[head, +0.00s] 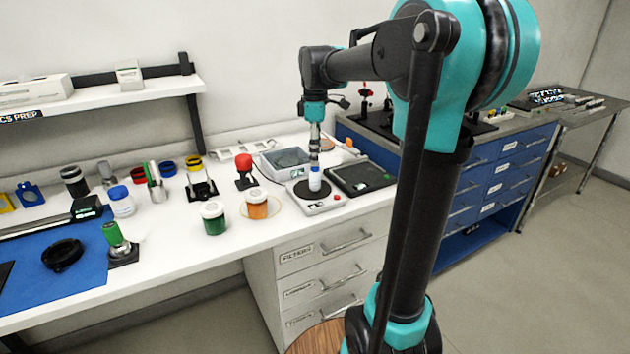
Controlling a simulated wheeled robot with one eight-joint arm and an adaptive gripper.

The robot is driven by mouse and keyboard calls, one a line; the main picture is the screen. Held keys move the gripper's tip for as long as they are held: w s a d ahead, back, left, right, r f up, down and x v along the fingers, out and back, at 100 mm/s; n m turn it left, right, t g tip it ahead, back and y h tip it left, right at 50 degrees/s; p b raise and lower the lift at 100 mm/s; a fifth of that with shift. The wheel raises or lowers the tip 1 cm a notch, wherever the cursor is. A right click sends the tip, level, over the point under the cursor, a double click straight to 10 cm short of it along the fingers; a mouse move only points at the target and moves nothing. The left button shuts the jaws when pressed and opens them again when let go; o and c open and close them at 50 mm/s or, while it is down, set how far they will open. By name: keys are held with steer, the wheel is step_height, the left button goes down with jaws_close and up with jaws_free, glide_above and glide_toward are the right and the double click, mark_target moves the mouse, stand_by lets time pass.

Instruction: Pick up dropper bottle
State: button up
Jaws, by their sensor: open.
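A small white bottle with a blue band (315,182), which looks like the dropper bottle, stands upright on the dark round plate of a white bench device (329,203). My gripper (314,160) points straight down directly over the bottle, with its fingers at the bottle's top. It is open. At this size I cannot tell whether the fingers touch the bottle or how far they reach around it. The bottle's upper end is partly hidden by the gripper.
A green jar (214,220) and an orange jar (257,206) stand left of the device. A red-topped stand (245,172) is behind them. A grey-lidded instrument (287,160) and a black flat device (360,177) sit close behind and right.

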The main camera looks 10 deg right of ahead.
mark_target(315, 174)
steer(key=f, duration=0.8)
steer(key=shift+w, duration=0.35)
steer(key=shift+c, duration=0.3)
steer(key=c, duration=1.2)
